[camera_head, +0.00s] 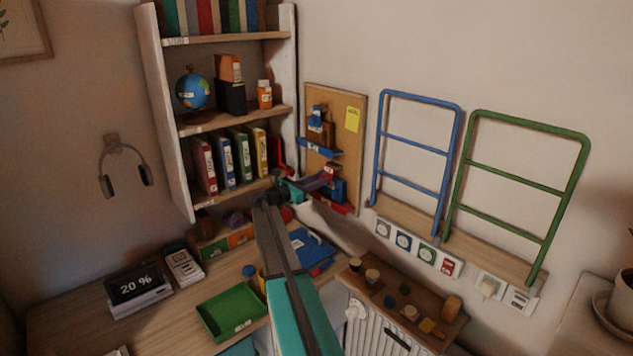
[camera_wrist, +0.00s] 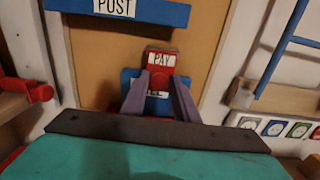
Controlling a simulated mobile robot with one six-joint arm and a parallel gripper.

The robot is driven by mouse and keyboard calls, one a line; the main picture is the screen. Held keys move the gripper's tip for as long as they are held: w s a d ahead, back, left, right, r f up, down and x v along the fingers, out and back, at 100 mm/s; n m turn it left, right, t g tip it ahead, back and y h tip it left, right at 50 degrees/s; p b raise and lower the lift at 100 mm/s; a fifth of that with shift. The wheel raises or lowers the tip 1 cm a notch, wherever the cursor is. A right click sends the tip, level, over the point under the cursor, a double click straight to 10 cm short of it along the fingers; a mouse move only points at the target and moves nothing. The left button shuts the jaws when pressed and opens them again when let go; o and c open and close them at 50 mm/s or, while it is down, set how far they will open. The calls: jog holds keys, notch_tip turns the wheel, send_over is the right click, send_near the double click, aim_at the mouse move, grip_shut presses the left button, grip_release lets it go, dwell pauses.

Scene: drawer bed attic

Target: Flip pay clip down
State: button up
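The red pay clip (camera_wrist: 161,62), with a white PAY label, is on the cork board in the wrist view, with a blue part behind and below it. It shows small and partly covered in the head view (camera_head: 329,170). My gripper (camera_wrist: 161,76) is at the clip, its two grey-purple fingers apart on either side of the red front. Whether they touch its sides cannot be told. In the head view my gripper (camera_head: 326,179) reaches the lower part of the cork board (camera_head: 350,150). The fingers hide part of the clip's lower portion.
A blue bar labelled POST (camera_wrist: 120,10) is above the pay clip. To the right are a blue rack (camera_head: 415,146) and a green rack (camera_head: 510,165) on the wall. A bookshelf (camera_head: 165,110) stands left of the board. A green tray (camera_head: 232,310) lies on the desk below.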

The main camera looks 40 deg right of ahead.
jog(key=c, duration=0.6)
jog(key=shift+f, duration=0.1)
grip_shut()
jog(key=shift+f+b, duration=0.1)
jog(key=shift+b, duration=0.25)
jog(key=shift+d+f+h+b, duration=0.1)
jog(key=shift+f+h+b, duration=0.25)
jog(key=shift+b, duration=0.6)
jog(key=h+b, duration=0.1)
jog(key=b, duration=0.2)
jog(key=d+f+h+b, duration=0.1)
jog(key=h+b, duration=0.1)
jog(key=b, duration=0.1)
jog(key=shift+s+b, duration=0.1)
jog(key=shift+b, duration=0.2)
jog(key=shift+d+r, duration=0.1)
jog(key=o, duration=1)
grip_release()
jog(key=shift+o, duration=0.2)
